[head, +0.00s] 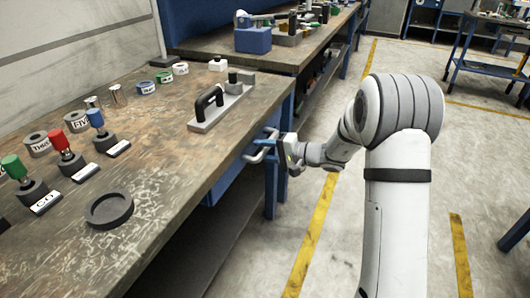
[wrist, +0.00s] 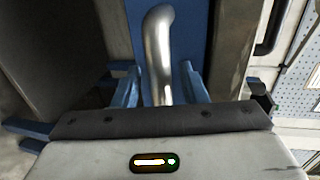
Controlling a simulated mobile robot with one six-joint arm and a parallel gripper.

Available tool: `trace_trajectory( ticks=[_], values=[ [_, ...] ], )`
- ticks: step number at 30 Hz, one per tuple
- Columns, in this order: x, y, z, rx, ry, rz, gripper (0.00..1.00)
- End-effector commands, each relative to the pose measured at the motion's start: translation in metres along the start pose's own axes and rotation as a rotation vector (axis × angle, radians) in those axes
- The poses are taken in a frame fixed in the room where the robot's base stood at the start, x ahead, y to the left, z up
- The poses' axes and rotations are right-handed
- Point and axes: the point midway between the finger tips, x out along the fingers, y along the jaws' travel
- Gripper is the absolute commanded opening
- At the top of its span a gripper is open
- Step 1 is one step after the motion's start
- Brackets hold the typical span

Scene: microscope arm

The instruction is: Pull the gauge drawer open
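The gauge drawer (head: 228,182) is a blue box front under the near edge of the workbench in the head view. It looks about flush with the bench edge. Its curved metal handle (head: 252,157) sticks out towards my arm. My gripper (head: 268,143) is at the handle. In the wrist view the silver handle bar (wrist: 158,50) runs between the two blue fingers of my gripper (wrist: 160,88). The fingers are open, with a gap showing on each side of the bar. The blue drawer front (wrist: 120,25) shows behind it.
The workbench top (head: 165,185) holds a black-handled fixture (head: 212,108), a dark round dish (head: 108,210), and several coloured-knob tools and labelled rings. A blue bench leg (head: 271,185) stands beside the drawer.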

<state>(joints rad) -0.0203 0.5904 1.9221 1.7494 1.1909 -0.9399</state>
Motion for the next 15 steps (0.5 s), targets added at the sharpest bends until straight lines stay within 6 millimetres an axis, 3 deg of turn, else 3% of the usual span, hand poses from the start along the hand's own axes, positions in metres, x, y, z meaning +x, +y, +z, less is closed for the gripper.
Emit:
trace_trajectory(
  ticks=[8, 15],
  values=[
    [0.0024, 0.0000, -0.0001, 0.000, 0.000, 0.000, 0.39],
    [0.0021, 0.0000, -0.0002, 0.000, 0.001, 0.000, 0.21]
  ],
)
